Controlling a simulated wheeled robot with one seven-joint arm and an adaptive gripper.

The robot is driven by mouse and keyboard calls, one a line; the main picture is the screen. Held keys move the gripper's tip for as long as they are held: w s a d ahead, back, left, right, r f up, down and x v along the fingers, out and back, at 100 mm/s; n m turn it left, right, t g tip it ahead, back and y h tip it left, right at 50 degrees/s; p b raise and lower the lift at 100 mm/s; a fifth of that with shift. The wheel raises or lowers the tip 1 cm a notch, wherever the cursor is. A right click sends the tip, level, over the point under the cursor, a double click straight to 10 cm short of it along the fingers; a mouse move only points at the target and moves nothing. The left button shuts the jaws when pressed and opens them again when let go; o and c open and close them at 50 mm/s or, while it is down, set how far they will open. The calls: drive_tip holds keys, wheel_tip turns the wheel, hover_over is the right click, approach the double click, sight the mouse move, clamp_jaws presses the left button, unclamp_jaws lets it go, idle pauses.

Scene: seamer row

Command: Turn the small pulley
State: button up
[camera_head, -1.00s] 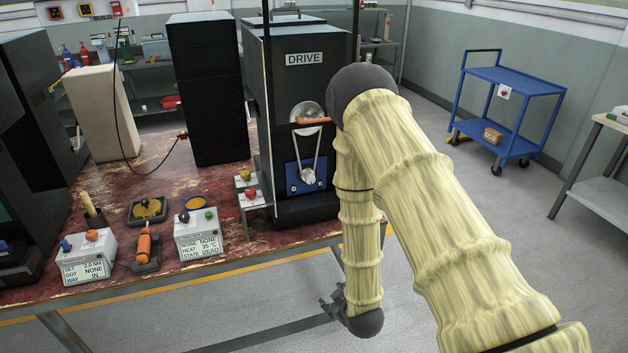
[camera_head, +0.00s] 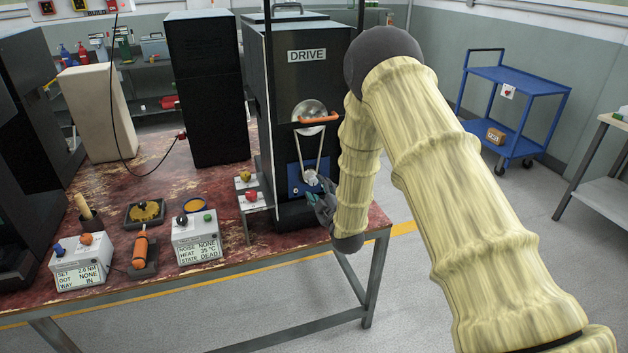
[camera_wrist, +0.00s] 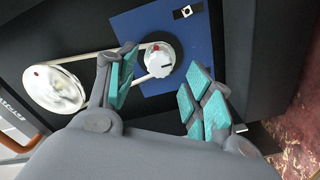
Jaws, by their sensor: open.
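The small pulley (camera_head: 310,177) is a pale round knob-like wheel on a blue plate low on the front of the black DRIVE cabinet (camera_head: 290,80). In the wrist view the small pulley (camera_wrist: 160,59) has a red dot and a dark mark. A pale belt (camera_wrist: 92,57) runs from it to the large silver pulley (camera_wrist: 55,88). My gripper (camera_wrist: 165,88) is open and empty, its teal pads apart. The small pulley shows beyond the gap, nearer the left finger; I cannot tell whether they touch. In the head view my gripper (camera_head: 323,203) is just below and right of the small pulley.
An orange handle (camera_head: 318,119) crosses the large pulley. A small stand with yellow and red knobs (camera_head: 250,195) is left of the cabinet front. The bench (camera_head: 130,185) also holds control boxes and an orange-handled tool (camera_head: 141,250). Floor to the right is open.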

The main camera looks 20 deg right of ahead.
sight(314, 182)
drive_tip(key=shift+w+a+p, duration=0.15)
drive_tip(key=shift+w+p, duration=0.35)
drive_tip(key=shift+w, duration=2.15)
drive_tip(key=c, duration=0.8)
